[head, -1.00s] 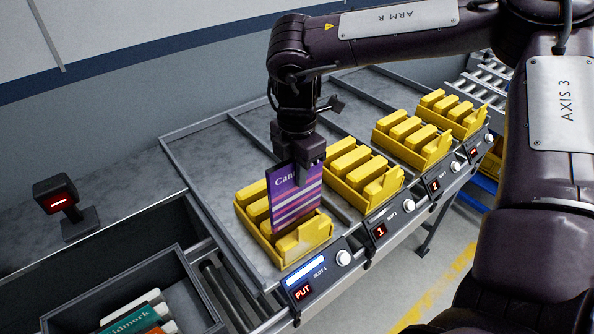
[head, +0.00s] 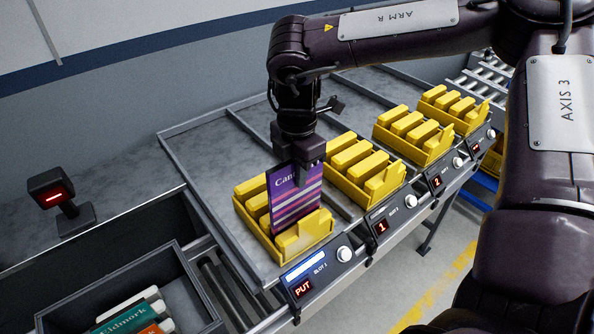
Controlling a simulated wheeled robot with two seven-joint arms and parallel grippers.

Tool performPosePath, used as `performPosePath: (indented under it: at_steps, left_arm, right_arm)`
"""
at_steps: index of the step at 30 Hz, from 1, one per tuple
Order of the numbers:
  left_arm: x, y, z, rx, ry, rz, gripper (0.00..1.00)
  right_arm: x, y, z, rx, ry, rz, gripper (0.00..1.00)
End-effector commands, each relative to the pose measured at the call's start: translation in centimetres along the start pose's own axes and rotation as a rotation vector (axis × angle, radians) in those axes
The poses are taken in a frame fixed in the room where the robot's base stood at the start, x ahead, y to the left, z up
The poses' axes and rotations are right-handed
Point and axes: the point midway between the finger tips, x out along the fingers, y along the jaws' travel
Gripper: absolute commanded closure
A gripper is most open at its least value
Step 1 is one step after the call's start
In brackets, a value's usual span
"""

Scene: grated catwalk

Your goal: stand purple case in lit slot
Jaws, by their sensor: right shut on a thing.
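The purple case (head: 293,199) with pink and white stripes is upright in my right gripper (head: 298,168), which is shut on its top edge. The case's lower part is inside the nearest yellow divided bin (head: 268,243), among its dividers; I cannot tell whether it touches the bottom. That bin stands behind the slot 1 panel (head: 316,270), which has a lit white-blue strip and a red "PUT" display (head: 303,288). My left gripper is not in view.
More yellow bins (head: 365,168) stand in a row to the right, behind panels with red numbers. A grey tote (head: 75,316) with several cases is at lower left. A scanner with a red light (head: 54,193) stands at left.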

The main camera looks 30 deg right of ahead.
Motion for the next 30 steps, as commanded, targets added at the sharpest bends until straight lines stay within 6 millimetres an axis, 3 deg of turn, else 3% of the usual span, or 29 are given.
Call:
performPosePath:
  at_steps: [30]
  left_arm:
    - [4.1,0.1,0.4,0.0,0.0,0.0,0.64]
  right_arm:
    - [4.2,0.0,0.0,0.0,0.0,0.001,1.0]
